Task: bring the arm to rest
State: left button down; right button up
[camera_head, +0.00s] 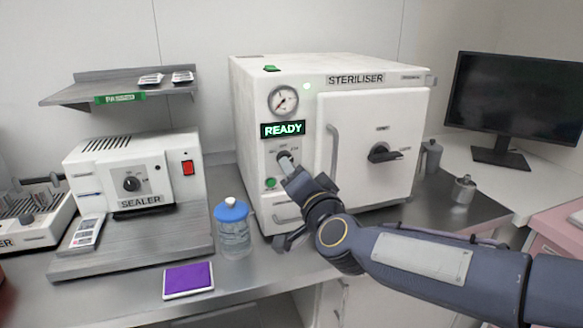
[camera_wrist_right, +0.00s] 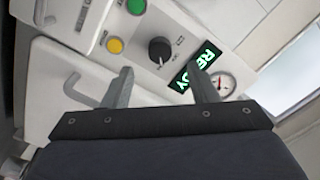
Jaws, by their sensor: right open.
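My right arm reaches in from the right in the head view. Its gripper (camera_head: 287,165) is in front of the control panel of the white steriliser (camera_head: 375,110). In the right wrist view the gripper (camera_wrist_right: 164,88) is open, with its two fingers apart and nothing between them. The black knob (camera_wrist_right: 159,49) shows beyond the gap between the fingers. I cannot tell whether a finger touches the panel. The green READY display (camera_head: 283,129) is lit. The steriliser door is shut. My left gripper is not in view.
A sealer (camera_head: 135,185) stands at left under a shelf (camera_head: 120,88). A blue-capped bottle (camera_head: 232,228) and a purple-faced pad (camera_head: 188,279) are on the steel counter near my arm. Metal canisters (camera_head: 464,190) and a monitor (camera_head: 515,100) are at right.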

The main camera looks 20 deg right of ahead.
jog(key=shift+s, duration=0.95)
jog(key=s+d+f+n+g+y+p, duration=0.1)
jog(key=s+f+n+g+p, duration=0.1)
jog(key=s, duration=0.7)
jog(key=s+d+f+n+g+y+p, duration=0.1)
jog(key=s+f+n+g+p, duration=0.2)
jog(key=s, duration=0.6)
jog(key=s+d+f+n+g+y+p, duration=0.1)
jog(key=s+f+n+g+p, duration=0.2)
jog(key=s, duration=0.7)
notch_tip(320, 180, down, 3)
jog(key=g+p, duration=0.2)
jog(key=g, duration=0.2)
jog(key=shift+r, duration=0.2)
